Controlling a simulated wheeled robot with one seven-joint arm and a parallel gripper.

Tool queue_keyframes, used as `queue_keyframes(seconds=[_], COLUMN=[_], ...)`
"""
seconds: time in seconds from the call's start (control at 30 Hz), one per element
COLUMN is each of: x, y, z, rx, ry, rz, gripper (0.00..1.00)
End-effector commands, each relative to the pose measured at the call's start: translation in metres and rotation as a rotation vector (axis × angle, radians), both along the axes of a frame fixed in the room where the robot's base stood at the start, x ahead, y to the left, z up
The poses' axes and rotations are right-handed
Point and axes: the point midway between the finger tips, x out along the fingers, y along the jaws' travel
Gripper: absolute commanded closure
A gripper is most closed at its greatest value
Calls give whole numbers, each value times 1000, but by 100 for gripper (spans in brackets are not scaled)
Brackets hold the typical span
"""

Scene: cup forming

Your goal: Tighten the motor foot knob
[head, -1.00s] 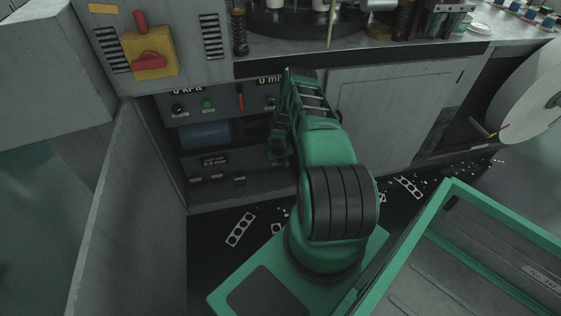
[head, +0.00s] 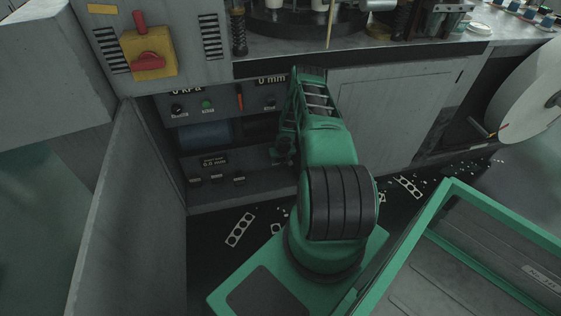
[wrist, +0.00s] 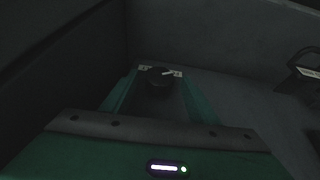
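The motor foot knob looks like a dark round knob (wrist: 158,76) with a light pointer mark, low in a dim recess in the wrist view. Small pale labels show at its left and right. My gripper (wrist: 160,82) has its two green fingers apart, one on each side of the knob, with a gap seeming to remain on both sides. Whether the fingertips reach around the knob or stop short is hard to tell in the dark. In the head view my gripper (head: 284,152) is at the cabinet's lower opening, and my arm hides the knob.
An open cabinet door (head: 125,215) stands at the left. A control panel (head: 205,106) and a lower panel with a small display (head: 213,162) fill the opening. A closed door (head: 395,120) is at the right. Punched strips (head: 240,229) litter the floor. A green-rimmed crate (head: 455,186) stands front right.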

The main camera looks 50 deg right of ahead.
Motion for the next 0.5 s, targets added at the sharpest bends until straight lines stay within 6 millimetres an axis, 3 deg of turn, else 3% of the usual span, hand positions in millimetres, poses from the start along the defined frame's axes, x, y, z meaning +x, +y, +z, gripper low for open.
queue_keyframes(seconds=[0.27,0.5], x=[-2,-11], y=[1,8], z=[5,34], rx=[0,-2], ry=[1,2], rz=[0,1], gripper=[46,46])
